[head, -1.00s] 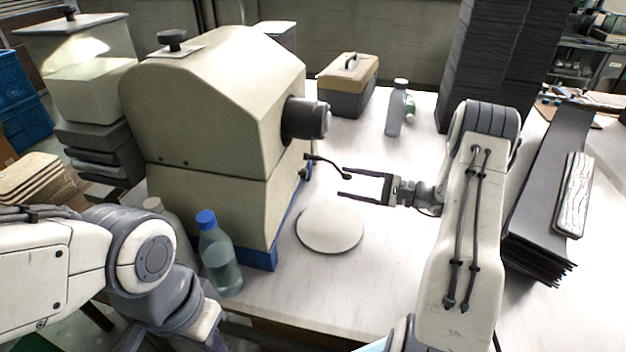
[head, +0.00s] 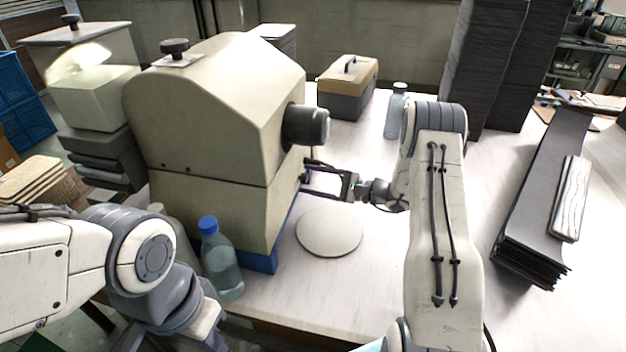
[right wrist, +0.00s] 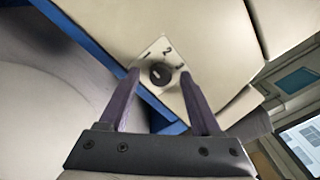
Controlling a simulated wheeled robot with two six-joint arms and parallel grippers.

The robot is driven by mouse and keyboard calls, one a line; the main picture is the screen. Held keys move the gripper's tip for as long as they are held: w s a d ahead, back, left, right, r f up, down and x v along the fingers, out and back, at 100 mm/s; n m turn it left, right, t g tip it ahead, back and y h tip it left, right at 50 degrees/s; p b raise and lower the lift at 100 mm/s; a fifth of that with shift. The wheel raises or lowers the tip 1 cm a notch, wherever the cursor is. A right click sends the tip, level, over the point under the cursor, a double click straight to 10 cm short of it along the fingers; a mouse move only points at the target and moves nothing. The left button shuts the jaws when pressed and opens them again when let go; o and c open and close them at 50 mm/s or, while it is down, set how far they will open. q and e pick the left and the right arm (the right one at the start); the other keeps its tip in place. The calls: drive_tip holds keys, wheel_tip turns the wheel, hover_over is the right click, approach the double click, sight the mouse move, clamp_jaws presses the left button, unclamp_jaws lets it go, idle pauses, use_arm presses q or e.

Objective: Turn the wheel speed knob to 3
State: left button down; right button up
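The wheel speed knob (right wrist: 160,74) is a small dark round knob on a pale plate marked 1, 2 and 3, low on the cream machine (head: 215,110). The right wrist view shows it between the fingertips; I cannot tell clearly which number it points to. My right gripper (head: 306,178) is open, its two fingers reaching the machine's side, one on each side of the knob. It also shows in the right wrist view (right wrist: 160,80). Contact with the knob cannot be made out. In the head view the knob is mostly hidden by the fingers. My left gripper is out of view.
A dark cylinder (head: 307,125) juts from the machine above my right gripper. A pale round disc (head: 330,232) lies on the table below it. A blue-capped bottle (head: 221,262) stands at the machine's front corner. A toolbox (head: 347,88) and another bottle (head: 395,112) stand behind.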

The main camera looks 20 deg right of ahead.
clamp_jaws()
drive_tip(key=shift+m, duration=0.4)
drive_tip(key=m+g+p, duration=0.1)
drive_tip(key=m+p, duration=0.5)
drive_tip(key=m, duration=1.6)
drive_tip(key=shift+d+r, duration=0.1)
drive_tip(key=shift+r, duration=0.05)
drive_tip(key=shift+w+m, duration=0.1)
drive_tip(key=shift+m, duration=0.2)
drive_tip(key=shift+o, duration=0.3)
unclamp_jaws()
drive_tip(key=shift+g, duration=0.3)
